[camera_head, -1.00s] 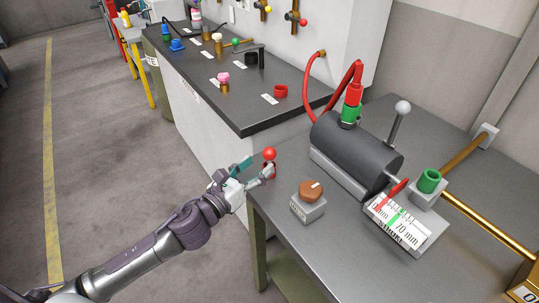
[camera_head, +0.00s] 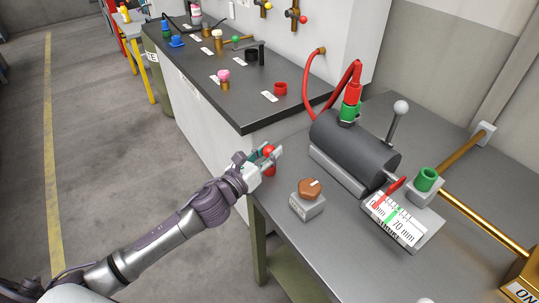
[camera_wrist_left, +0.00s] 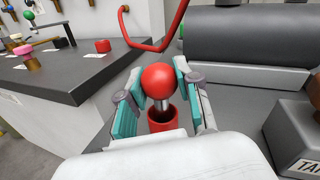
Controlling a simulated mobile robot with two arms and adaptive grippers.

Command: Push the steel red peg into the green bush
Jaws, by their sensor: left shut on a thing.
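The steel red peg has a red ball head (camera_head: 268,151). In the left wrist view the peg (camera_wrist_left: 159,82) shows a short steel shaft below the ball, over the mouth of a red bush (camera_wrist_left: 163,122). My left gripper (camera_head: 268,153) is shut on the peg, a finger on each side of the ball, at the near left edge of the bench. How deep the shaft sits in the red bush is hard to tell. The green bush (camera_head: 427,180) stands upright on a grey block at the right, well apart from the peg. My right gripper is not in view.
A dark cylinder (camera_head: 350,150) with a red hose lies between the peg and the green bush. A brown knob on a grey box (camera_head: 308,198) and a millimetre scale (camera_head: 397,222) stand nearer. A dark counter (camera_head: 215,75) holds several small parts.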

